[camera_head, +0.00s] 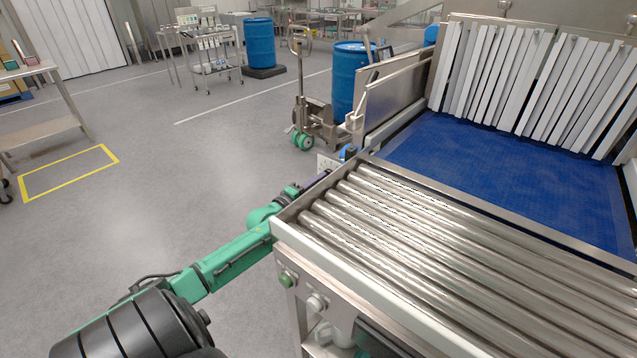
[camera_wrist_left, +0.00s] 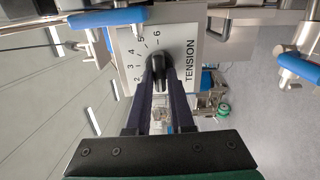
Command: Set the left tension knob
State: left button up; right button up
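The left tension knob (camera_wrist_left: 160,70) is black and sits on a pale dial plate (camera_wrist_left: 196,48) marked TENSION, with numbers from 2 to 6 visible. The plate also shows in the head view (camera_head: 327,163), beyond the roller bed's left corner. My left gripper (camera_wrist_left: 160,82) has its two dark fingers on either side of the knob, close against it with no clear gap. In the head view its arm reaches along the conveyor's left side, and the fingers are mostly hidden. The knob's pointer direction is unclear. My right gripper is not in view.
The steel roller bed (camera_head: 430,240) adjoins a blue belt (camera_head: 500,170) under white strip curtains (camera_head: 530,80). Blue handles (camera_wrist_left: 118,17) lie near the plate. A pallet jack (camera_head: 312,115) and blue drum (camera_head: 347,80) stand beyond. The floor at left is open.

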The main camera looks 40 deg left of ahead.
pick_arm(q)
jog(key=o, duration=0.3)
jog(key=s, duration=1.4)
jog(key=shift+s+d, duration=0.15)
jog(key=shift+s, duration=0.1)
